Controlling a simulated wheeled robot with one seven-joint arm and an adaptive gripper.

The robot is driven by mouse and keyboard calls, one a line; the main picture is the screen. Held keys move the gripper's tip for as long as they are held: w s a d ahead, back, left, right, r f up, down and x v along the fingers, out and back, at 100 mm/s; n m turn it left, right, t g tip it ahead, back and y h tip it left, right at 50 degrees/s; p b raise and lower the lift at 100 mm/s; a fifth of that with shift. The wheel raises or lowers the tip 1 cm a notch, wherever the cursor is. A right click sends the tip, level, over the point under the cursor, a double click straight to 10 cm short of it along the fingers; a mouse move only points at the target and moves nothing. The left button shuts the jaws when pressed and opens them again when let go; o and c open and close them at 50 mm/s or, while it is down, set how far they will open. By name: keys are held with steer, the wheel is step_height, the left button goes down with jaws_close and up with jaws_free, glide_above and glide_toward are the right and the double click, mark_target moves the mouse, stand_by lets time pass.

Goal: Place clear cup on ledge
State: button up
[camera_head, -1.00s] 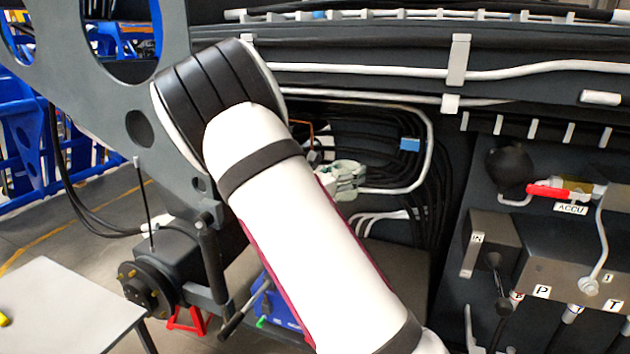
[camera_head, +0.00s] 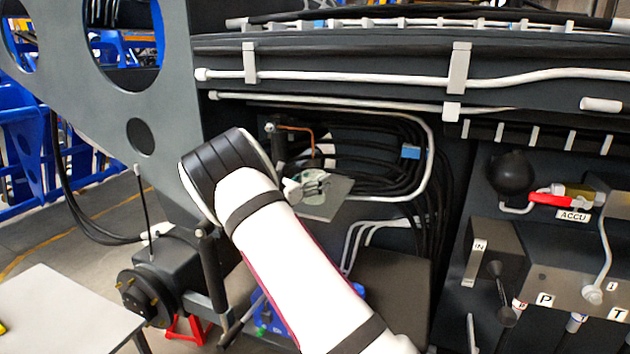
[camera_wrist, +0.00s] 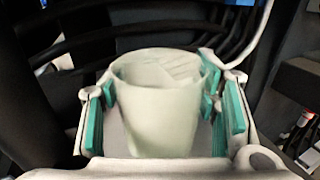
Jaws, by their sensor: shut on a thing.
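The clear cup (camera_wrist: 158,112), a translucent pale-green tumbler, stands upright between the teal-padded fingers of my gripper (camera_wrist: 160,108) in the wrist view. My gripper is shut on it. In the head view the cup (camera_head: 315,181) is small and partly hidden by my gripper and arm. The ledge (camera_head: 326,206), a flat grey plate, lies right under and around the gripper in the head view. A strip of grey surface also shows beside the cup in the wrist view. I cannot tell whether the cup's base touches the ledge.
Black hoses (camera_head: 385,165) and a white pipe (camera_head: 431,150) run behind and right of the ledge. A copper-coloured pipe (camera_head: 300,128) rises close behind the gripper. A grey frame plate (camera_head: 165,120) stands to the left. A white table (camera_head: 65,310) is at lower left.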

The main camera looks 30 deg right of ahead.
steer(key=shift+f, duration=0.2)
steer(key=shift+f, duration=0.2)
steer(key=o, duration=1.2)
steer(key=shift+o, duration=0.2)
